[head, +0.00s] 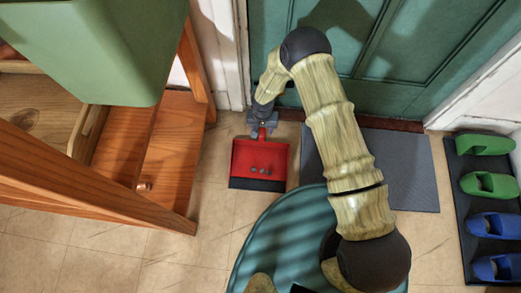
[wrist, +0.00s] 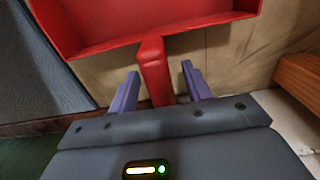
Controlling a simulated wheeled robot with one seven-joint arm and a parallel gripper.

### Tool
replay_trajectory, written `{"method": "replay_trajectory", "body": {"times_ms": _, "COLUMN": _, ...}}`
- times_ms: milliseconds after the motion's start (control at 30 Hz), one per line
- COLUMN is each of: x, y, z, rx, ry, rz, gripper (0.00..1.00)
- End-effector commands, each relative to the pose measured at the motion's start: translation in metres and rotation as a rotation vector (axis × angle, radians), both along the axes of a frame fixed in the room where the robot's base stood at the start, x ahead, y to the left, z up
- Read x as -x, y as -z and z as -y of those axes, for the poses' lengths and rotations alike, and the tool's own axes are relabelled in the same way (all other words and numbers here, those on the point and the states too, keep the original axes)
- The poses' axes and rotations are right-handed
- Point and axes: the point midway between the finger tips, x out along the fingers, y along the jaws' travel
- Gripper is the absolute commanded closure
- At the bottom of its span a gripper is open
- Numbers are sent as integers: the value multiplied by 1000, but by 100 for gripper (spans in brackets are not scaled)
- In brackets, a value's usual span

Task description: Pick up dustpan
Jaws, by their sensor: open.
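A red dustpan (head: 260,158) with a dark front lip lies on the tiled floor in front of the green door. A few small grey bits lie in its pan. My gripper (head: 263,124) is at the dustpan's back end, by its handle. In the wrist view, the red handle (wrist: 155,72) comes down from the pan (wrist: 110,22) and passes between the two purple fingers of my gripper (wrist: 160,86). The fingers are apart, with a gap on each side of the handle. The handle's lower end is hidden behind the gripper body.
A grey doormat (head: 405,170) lies right of the dustpan. A wooden stand (head: 130,150) with a green bin (head: 95,45) is at left. Green and blue slippers (head: 490,185) rest on a dark tray at right. The green door (head: 400,60) is close behind my gripper.

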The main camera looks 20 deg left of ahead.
Motion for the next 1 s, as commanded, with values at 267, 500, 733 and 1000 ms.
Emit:
{"method": "replay_trajectory", "body": {"times_ms": 267, "x": 0, "y": 0, "z": 0, "rx": 0, "ry": 0, "rz": 0, "gripper": 65}}
{"method": "replay_trajectory", "body": {"times_ms": 500, "x": 0, "y": 0, "z": 0, "rx": 0, "ry": 0, "rz": 0, "gripper": 100}}
{"method": "replay_trajectory", "body": {"times_ms": 733, "x": 0, "y": -2, "z": 0, "rx": 0, "ry": 0, "rz": 0, "gripper": 100}}
{"method": "replay_trajectory", "body": {"times_ms": 1000, "x": 0, "y": -32, "z": 0, "rx": 0, "ry": 0, "rz": 1, "gripper": 100}}
